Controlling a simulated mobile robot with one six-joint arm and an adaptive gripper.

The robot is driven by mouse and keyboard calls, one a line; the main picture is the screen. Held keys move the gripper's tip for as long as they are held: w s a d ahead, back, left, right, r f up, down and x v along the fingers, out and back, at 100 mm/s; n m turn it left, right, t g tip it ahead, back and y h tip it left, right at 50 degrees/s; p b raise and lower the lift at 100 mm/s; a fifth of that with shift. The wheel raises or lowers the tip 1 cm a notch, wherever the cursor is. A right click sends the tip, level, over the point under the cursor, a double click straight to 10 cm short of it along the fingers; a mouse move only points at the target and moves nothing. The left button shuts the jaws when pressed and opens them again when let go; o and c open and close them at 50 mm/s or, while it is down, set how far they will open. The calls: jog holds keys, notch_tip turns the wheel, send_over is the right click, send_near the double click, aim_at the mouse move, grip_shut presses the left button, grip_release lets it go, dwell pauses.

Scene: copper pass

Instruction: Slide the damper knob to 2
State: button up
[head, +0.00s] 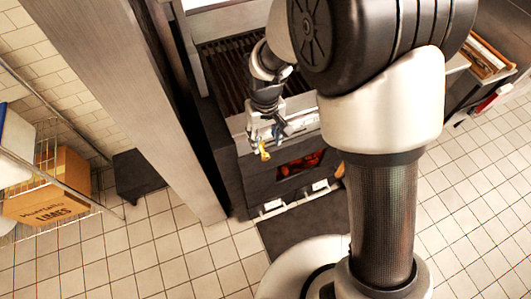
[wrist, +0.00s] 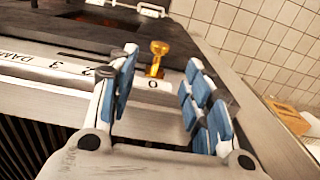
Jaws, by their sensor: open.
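The brass-yellow damper knob (wrist: 158,50) stands up from a slot in the metal front panel, close to the 0 mark (wrist: 153,84). It also shows small in the head view (head: 265,154). The numbered scale (wrist: 40,62) runs left from 0, with 2 and 3 readable; the 1 is hidden behind the left finger. My gripper (head: 263,136) is open, with blue-padded fingers. In the wrist view the knob appears between the fingertips, with a gap on each side. I cannot tell whether the fingers reach fully around it.
The grill (head: 222,62) has dark bars and an opening with glowing embers (head: 302,163) below. A steel post (head: 135,90) stands to its left. A wire shelf holds a cardboard limes box (head: 48,190). A white-ended handle (wrist: 138,7) lies beyond the panel. Tiled floor is clear at front left.

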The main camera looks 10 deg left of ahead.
aim_at(266, 155)
notch_tip(266, 155, down, 10)
jog(key=shift+r+b, duration=0.2)
jog(key=shift+b, duration=1.05)
grip_shut()
jog(key=shift+d, duration=0.1)
